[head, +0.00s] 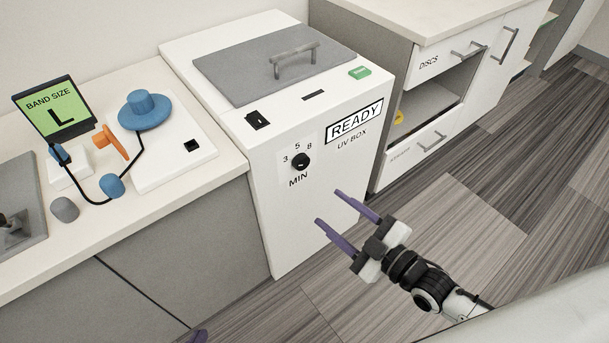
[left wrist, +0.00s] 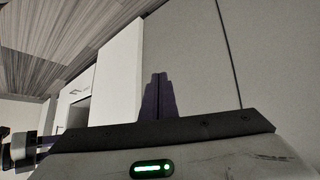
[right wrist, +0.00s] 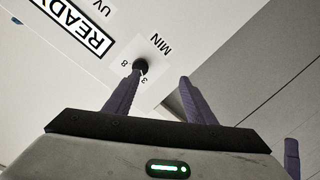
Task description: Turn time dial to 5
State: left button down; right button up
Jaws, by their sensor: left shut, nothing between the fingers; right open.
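The time dial (head: 300,161) is a small black knob on the front of the white UV box (head: 345,185), with 3, 5 and 8 above it and MIN below. I cannot tell which number it points at. In the right wrist view the dial (right wrist: 141,66) shows just beyond one fingertip. My right gripper (head: 328,206) is open and empty, in front of the box and lower right of the dial, apart from it in the head view. My left gripper (left wrist: 158,78) is shut and empty, facing grey cabinet panels; only a purple tip (head: 199,336) shows at the head view's bottom edge.
The box has a grey handled lid (head: 275,62), a green button (head: 360,72) and a READY display (head: 355,120). A counter at left holds a band-size screen (head: 54,108) and a blue-topped stand (head: 146,109). A drawer cabinet (head: 430,60) stands right; floor is clear.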

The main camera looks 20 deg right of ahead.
aim_at(305, 164)
jog(key=w+r, duration=0.1)
jog(key=w, duration=0.2)
jog(key=w+a+n+b, duration=0.1)
jog(key=w, duration=0.3)
jog(key=w+a+r+n+t, duration=0.1)
jog(key=w, duration=0.3)
jog(key=shift+r+y+b, duration=0.3)
jog(key=shift+y, duration=0.1)
jog(key=shift+w+a, duration=0.2)
jog(key=shift+w, duration=0.2)
pick_arm(q)
jog(key=shift+f, duration=0.8)
jog(key=shift+w+r, duration=0.1)
jog(key=shift+w, duration=0.05)
pick_arm(e)
jog(key=c, duration=1)
